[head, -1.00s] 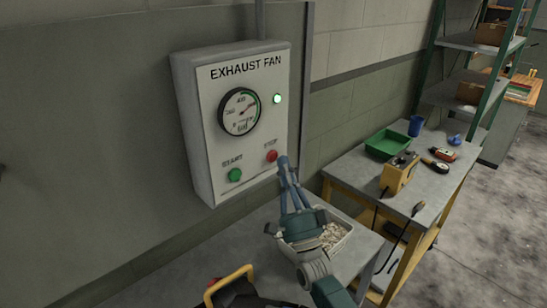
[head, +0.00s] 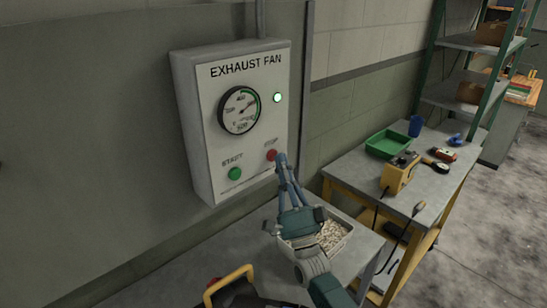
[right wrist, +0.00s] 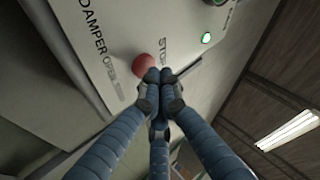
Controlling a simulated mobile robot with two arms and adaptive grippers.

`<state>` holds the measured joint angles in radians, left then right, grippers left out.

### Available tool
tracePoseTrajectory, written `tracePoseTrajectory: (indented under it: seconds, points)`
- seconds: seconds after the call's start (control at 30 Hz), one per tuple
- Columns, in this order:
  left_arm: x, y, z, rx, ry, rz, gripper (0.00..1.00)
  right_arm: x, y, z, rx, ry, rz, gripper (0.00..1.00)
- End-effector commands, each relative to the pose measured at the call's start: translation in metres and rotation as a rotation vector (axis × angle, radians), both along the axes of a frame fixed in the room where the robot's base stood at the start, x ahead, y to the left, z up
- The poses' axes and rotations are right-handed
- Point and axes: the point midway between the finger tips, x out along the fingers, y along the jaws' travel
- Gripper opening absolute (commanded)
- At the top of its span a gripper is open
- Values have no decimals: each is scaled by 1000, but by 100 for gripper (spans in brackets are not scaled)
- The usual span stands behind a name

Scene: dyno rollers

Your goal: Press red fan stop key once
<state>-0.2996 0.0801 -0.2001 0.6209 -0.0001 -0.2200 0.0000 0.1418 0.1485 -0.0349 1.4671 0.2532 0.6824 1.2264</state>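The red stop key (head: 271,155) sits under the STOP label on the grey EXHAUST FAN box (head: 182,120). The green start key (head: 235,173) is lower left of it. My right gripper (head: 281,157) is shut and empty, its fingertips together just right of the red key. In the right wrist view, the fingertips (right wrist: 160,75) overlap the lower right edge of the red key (right wrist: 142,65). I cannot tell whether they touch it. A green lamp (head: 277,98) is lit, and it also glows in the right wrist view (right wrist: 206,38). My left gripper is out of view.
A gauge (head: 239,111) is on the box. Below my right arm, a tray of pale bits (head: 346,238) stands on a grey bench. A yellow handle (head: 229,285) rises at the front. A side table (head: 360,165) holds a green bin (head: 388,143) and a yellow device (head: 399,175).

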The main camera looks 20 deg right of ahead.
Motion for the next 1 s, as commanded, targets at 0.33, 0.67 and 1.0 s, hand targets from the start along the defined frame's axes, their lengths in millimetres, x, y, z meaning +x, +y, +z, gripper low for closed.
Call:
tracePoseTrajectory:
  seconds: [0.33,0.67,1.0]
  points:
    - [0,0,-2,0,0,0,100,2,1,0,0,0,0,0]
    - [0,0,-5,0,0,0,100,6,2,0,1,-1,0,0]
    - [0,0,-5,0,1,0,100,7,3,0,1,0,1,0]
